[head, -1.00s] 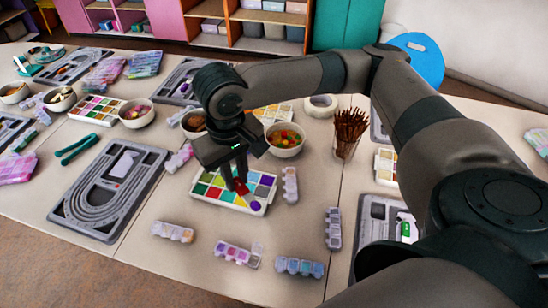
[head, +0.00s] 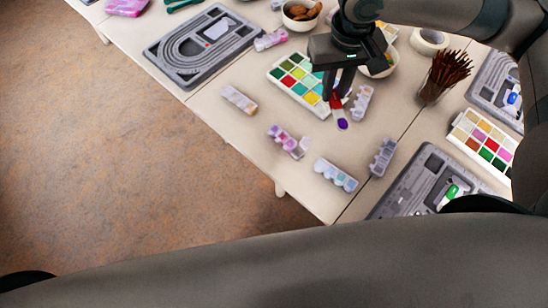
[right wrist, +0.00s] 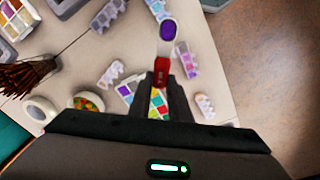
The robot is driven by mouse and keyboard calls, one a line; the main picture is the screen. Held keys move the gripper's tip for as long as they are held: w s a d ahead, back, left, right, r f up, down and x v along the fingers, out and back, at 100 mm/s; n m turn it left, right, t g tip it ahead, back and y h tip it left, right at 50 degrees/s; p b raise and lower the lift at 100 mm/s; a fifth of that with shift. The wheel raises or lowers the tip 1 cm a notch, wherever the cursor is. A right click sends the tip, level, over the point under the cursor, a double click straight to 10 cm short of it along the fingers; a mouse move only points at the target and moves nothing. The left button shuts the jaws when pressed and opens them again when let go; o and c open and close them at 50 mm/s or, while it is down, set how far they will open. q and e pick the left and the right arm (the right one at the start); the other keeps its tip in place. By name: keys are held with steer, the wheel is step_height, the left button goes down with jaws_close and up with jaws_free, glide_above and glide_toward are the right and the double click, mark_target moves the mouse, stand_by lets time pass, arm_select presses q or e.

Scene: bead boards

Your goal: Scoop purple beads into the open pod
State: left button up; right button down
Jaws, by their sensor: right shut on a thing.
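My right gripper (head: 334,98) is shut on a red-handled scoop (right wrist: 161,70). The scoop's bowl holds purple beads (right wrist: 167,29), which also show in the head view (head: 342,124). The scoop hangs above the table, just past the near corner of the bead tray (head: 276,75), a white tray with several coloured compartments. The pod strip with a raised lid (head: 288,140) lies nearer the table's front edge, left of and below the scoop; it also shows in the right wrist view (right wrist: 187,60). My left gripper is out of view.
Closed pod strips (head: 335,175) (head: 383,158) (head: 361,103) (head: 238,98) lie around. Grey bead boards (head: 165,50) stand left and right. Bare table surrounds the open strip.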

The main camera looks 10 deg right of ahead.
steer(key=shift+a+f+n+p, duration=0.15)
steer(key=shift+a+n+p, duration=0.2)
steer(key=shift+n, duration=0.15)
steer(key=s+a+f+n+p, duration=0.3)
steer(key=a+f+n+p, duration=0.3)
steer(key=n, duration=0.5)
steer(key=s+a+f+n+y+p, duration=0.1)
steer(key=s+a+f+n+p, duration=0.2)
steer(key=a+f+n+p, duration=0.4)
step_height(320, 180, down, 3)
steer(key=n, duration=0.5)
steer(key=shift+s+a+n+y, duration=0.3)
steer(key=shift+s+a, duration=0.05)
steer(key=shift+s, duration=0.05)
steer(key=shift+f, duration=0.2)
